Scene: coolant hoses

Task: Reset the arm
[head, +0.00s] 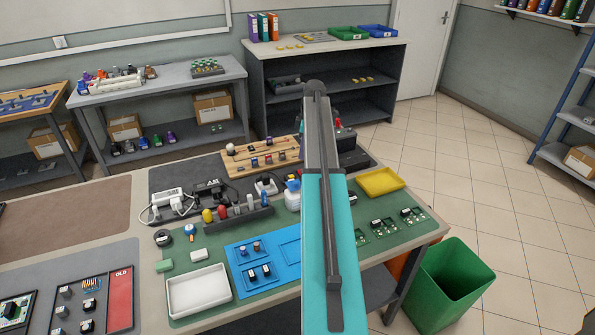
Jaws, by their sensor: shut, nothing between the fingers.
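My arm rises from the bottom of the head view, right of centre, over the table (420,247). A teal link leads up into a grey link with a dark rounded joint at its top. My gripper does not show; its fingers are out of view or hidden behind the arm. The arm hides part of the table's right half.
A blue tray (240,283), a white tray (199,291), a yellow tray (380,181) and small parts lie on the table. A green bin (447,285) stands at its right. Shelves stand behind.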

